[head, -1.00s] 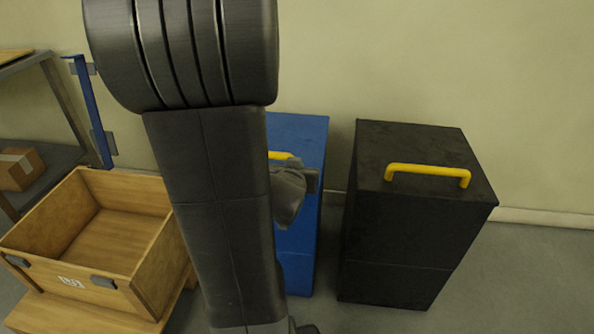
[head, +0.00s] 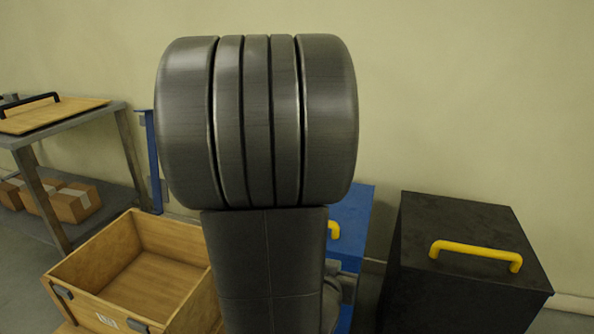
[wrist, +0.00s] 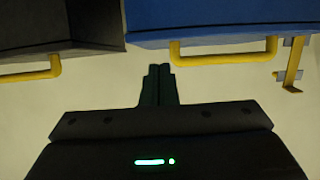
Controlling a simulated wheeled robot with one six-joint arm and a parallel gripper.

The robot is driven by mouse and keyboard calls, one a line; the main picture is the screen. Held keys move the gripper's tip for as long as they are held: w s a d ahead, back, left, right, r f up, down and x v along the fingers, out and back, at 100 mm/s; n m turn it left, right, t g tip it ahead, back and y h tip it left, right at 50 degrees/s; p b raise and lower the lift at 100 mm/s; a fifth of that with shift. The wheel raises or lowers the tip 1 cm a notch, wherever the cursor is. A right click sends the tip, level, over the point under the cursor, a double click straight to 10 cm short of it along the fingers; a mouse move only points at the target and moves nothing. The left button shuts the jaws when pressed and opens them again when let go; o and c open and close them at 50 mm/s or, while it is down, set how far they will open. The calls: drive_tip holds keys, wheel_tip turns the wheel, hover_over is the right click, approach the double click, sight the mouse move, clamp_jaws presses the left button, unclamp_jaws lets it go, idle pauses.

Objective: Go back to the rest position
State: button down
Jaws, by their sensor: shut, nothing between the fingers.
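My gripper (wrist: 160,72) shows in the wrist view with its two dark fingers together and nothing between them. A green light strip glows on its body. In the head view my own arm stands in the middle and hides the gripper and part of the blue cabinet (head: 354,206). The blue cabinet also shows at the top of the wrist view (wrist: 220,15), with its yellow handle (wrist: 222,55). The fingertips are below and left of this handle in the picture, apart from it.
A black cabinet (head: 440,295) with a yellow handle (head: 476,253) stands at right. An open, empty wooden crate (head: 180,295) stands at lower left. Behind it is a grey shelf (head: 85,119) with a wooden lid (head: 62,110) on top and cardboard boxes (head: 75,202) below. A blue post (head: 152,160) stands beside it.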

drive_tip(key=shift+w, duration=0.1)
approach(342, 242)
drive_tip(key=w+d+r, duration=0.2)
drive_tip(key=w+r, duration=0.1)
drive_tip(key=r, duration=0.1)
drive_tip(key=f+b, duration=0.2)
drive_tip(key=f, duration=0.1)
drive_tip(key=shift+w+f+b, duration=0.15)
drive_tip(key=shift+w+b, duration=0.15)
drive_tip(key=shift+b, duration=0.05)
